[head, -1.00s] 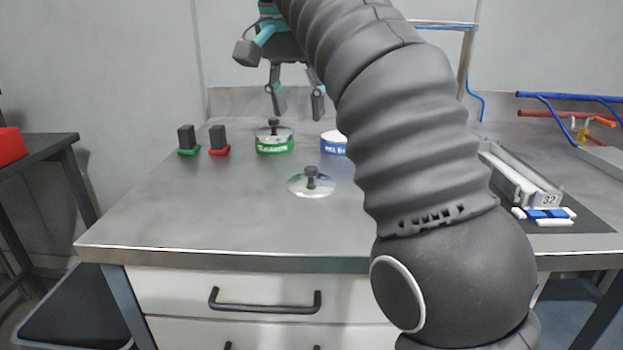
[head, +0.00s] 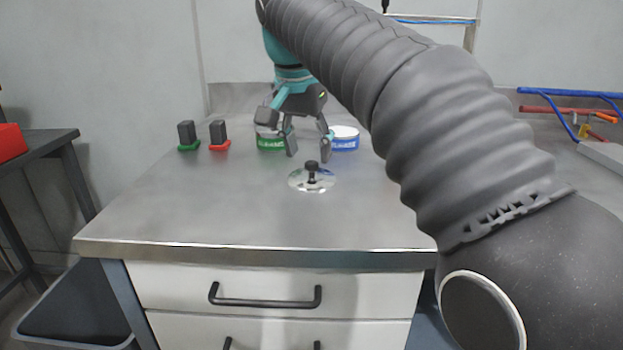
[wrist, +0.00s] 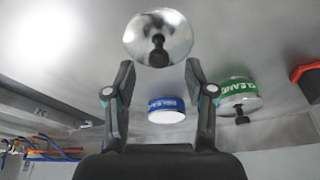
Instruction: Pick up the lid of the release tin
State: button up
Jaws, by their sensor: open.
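A round shiny metal lid (head: 300,184) with a black knob (head: 312,170) lies flat on the bench, in front of the tins. The lid also shows in the wrist view (wrist: 175,30), its knob pointing towards the gap between my fingers. The blue-banded tin (head: 345,143) stands behind it with a pale top and no lid on it; its lettering seems to start with "REL". The green-banded tin (head: 270,143), apparently lettered CLEAN, carries its own knobbed lid (wrist: 238,112). My gripper (head: 309,153) is open and empty, above and slightly behind the loose lid, apart from its knob.
Two dark blocks on a green base (head: 188,136) and a red base (head: 219,135) stand at the back left. Blue and red pipes (head: 570,108) are at the far right. The bench's front left is clear. My arm hides much of the right side.

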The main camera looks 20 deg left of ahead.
aim_at(312, 162)
jog(key=x, duration=0.4)
jog(key=shift+w+b, duration=0.1)
jog(key=shift+b, duration=0.25)
jog(key=shift+c, duration=0.3)
grip_shut()
